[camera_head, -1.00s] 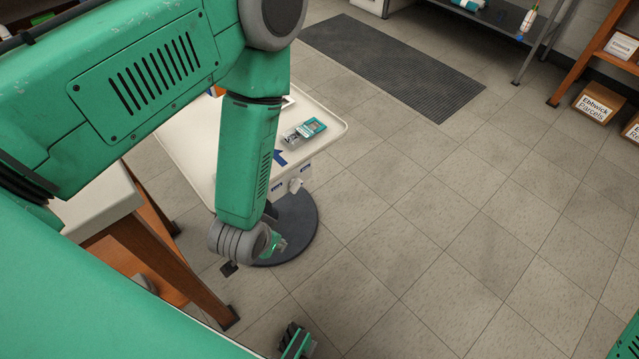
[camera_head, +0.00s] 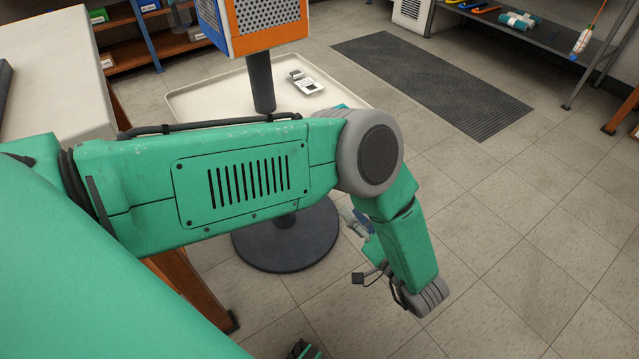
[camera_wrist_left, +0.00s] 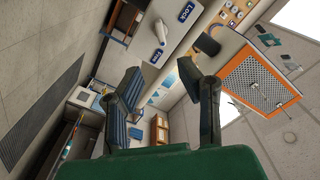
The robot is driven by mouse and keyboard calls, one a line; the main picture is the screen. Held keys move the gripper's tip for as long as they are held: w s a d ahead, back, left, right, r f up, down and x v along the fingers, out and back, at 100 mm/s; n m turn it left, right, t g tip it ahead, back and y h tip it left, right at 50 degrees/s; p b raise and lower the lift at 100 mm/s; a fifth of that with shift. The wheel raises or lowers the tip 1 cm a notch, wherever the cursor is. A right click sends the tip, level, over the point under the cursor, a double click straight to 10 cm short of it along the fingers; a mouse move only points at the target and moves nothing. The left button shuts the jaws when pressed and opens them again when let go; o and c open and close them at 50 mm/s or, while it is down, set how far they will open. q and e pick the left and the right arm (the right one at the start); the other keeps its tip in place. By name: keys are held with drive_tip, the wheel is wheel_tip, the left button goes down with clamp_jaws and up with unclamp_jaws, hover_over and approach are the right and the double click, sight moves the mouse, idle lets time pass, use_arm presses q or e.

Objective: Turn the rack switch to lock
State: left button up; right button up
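In the left wrist view the rack switch is a small white handle (camera_wrist_left: 160,31) on a pale panel. A blue label reading "Lock" (camera_wrist_left: 186,12) lies to its upper right, and a second blue label (camera_wrist_left: 155,57) lies just below it. The view is tilted. My left gripper (camera_wrist_left: 159,75) is open and empty, its fingers apart below the switch and not touching it. In the head view my left gripper (camera_head: 352,222) shows only partly behind my forearm, and the switch is hidden by my arm. A dark and green piece, apparently my right gripper (camera_head: 303,350), just shows at the bottom edge.
A white tray-like top (camera_head: 205,98) carries a small grey device (camera_head: 306,84). An orange and blue box (camera_head: 265,25) stands on a dark post above it. A round dark base (camera_head: 285,245) is on the floor.

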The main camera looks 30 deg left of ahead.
use_arm(q)
drive_tip(key=b+x, duration=0.3)
drive_tip(key=x, duration=1.1)
drive_tip(key=shift+s+a, duration=0.1)
drive_tip(key=shift+a, duration=0.05)
clamp_jaws()
